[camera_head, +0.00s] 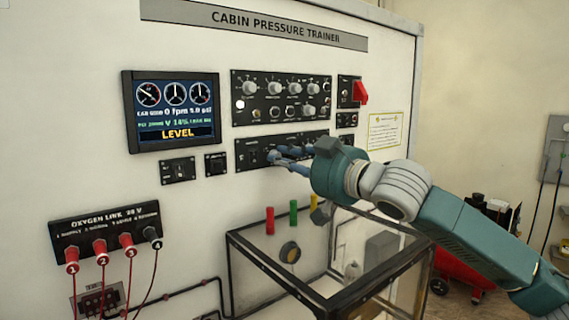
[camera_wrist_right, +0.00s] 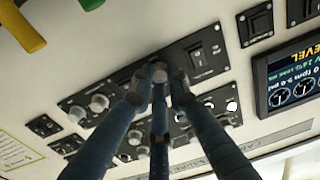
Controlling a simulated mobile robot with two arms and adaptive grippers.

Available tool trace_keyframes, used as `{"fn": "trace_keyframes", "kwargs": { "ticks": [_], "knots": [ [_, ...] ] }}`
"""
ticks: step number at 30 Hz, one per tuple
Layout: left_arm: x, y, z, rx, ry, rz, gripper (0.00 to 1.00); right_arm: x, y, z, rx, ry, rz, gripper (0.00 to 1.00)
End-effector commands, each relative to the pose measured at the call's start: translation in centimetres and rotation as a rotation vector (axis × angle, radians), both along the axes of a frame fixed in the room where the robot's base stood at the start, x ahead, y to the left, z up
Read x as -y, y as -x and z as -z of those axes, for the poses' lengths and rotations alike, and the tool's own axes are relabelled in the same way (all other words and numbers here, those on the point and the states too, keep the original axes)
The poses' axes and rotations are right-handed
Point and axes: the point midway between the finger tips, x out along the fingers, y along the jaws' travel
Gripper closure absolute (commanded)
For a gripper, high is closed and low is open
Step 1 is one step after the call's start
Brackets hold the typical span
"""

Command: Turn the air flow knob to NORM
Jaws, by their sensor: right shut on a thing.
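The long lower control panel (camera_head: 262,142) is on the white wall, below a larger knob panel. My right gripper (camera_head: 276,155) reaches it from the right. In the right wrist view its fingers (camera_wrist_right: 158,76) close around a knob on this lower panel (camera_wrist_right: 176,62). The fingers hide most of the knob, its pointer and its label, so I cannot read its setting or the NORM mark. Two grey knobs (camera_wrist_right: 98,102) sit to one side of the grip and a rocker switch (camera_wrist_right: 198,55) to the other. My left gripper is not in view.
The larger panel (camera_head: 236,118) with several knobs is just above. A screen (camera_head: 129,112) reading LEVEL is at left. A red switch cover (camera_head: 360,92) is at upper right. A clear-sided box with a black frame (camera_head: 262,262) stands below my right arm.

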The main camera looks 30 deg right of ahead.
Motion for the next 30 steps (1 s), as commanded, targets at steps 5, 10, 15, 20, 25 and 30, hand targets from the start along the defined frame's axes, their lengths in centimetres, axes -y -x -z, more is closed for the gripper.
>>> {"fn": "trace_keyframes", "kwargs": {
  "ticks": [5, 10, 15, 20, 25, 30],
  "knots": [
    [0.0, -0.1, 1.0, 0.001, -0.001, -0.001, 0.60, -0.1, -0.1, 0.4, -0.017, -0.166, -0.003, 1.00],
    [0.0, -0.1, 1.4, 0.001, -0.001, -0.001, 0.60, -0.2, -0.1, 0.4, -0.029, -0.315, -0.003, 1.00],
    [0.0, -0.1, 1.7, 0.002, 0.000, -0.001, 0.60, -0.2, -0.1, 0.3, -0.039, -0.440, -0.003, 1.00],
    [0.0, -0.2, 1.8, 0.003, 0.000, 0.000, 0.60, -0.2, -0.1, 0.3, -0.047, -0.531, -0.002, 1.00],
    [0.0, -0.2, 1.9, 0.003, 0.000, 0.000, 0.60, -0.2, -0.1, 0.3, -0.053, -0.594, -0.001, 1.00],
    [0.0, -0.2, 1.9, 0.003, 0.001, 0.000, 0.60, -0.1, 0.0, 0.3, -0.055, -0.625, 0.000, 1.00]
  ]
}}
